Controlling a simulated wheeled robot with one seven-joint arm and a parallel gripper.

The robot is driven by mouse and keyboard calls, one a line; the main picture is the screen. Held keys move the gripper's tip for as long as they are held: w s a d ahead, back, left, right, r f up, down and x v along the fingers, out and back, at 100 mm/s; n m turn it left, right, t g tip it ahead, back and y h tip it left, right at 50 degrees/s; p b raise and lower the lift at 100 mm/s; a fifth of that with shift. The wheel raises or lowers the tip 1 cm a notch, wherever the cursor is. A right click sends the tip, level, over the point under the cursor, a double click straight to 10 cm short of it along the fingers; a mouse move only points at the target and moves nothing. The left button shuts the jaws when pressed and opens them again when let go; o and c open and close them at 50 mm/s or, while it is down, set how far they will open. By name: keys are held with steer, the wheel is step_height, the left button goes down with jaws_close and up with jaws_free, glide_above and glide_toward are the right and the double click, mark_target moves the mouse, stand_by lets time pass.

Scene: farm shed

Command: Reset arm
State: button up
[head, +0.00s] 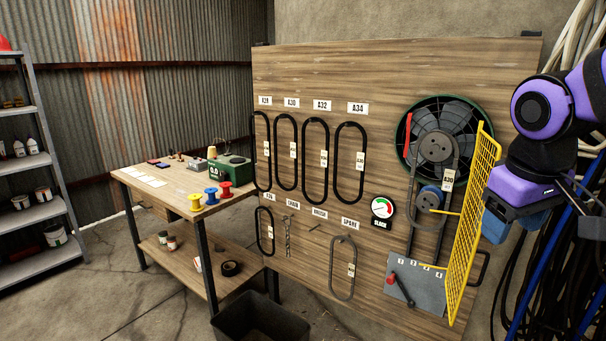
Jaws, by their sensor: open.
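My purple and black arm (548,104) comes in from the right edge, in front of the cables and to the right of the yellow mesh guard (474,215). My gripper (572,190) is at the far right, by the arm's lower purple part; it is small, dark and partly hidden against the cables. It is open, and I see nothing held in it. The guard stands swung out from the wooden board (390,75), beside the fan (416,112) with its belt and blue pulley (430,197).
Belts (317,160) hang on the board under labels, with a gauge (381,208) and a grey plate (412,283) bearing a red-handled tool. A workbench (150,190) with spools, a black bin (258,322) and a shelf rack (40,190) stand left. Dark cables (540,290) hang right.

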steer(key=s+r+m+t+y, duration=0.1)
steer(key=s+r+m+t, duration=0.1)
steer(key=s, duration=0.7)
steer(key=shift+s+a+r+m+t, duration=0.2)
steer(key=shift+s+m+t, duration=0.1)
steer(key=shift+t, duration=0.1)
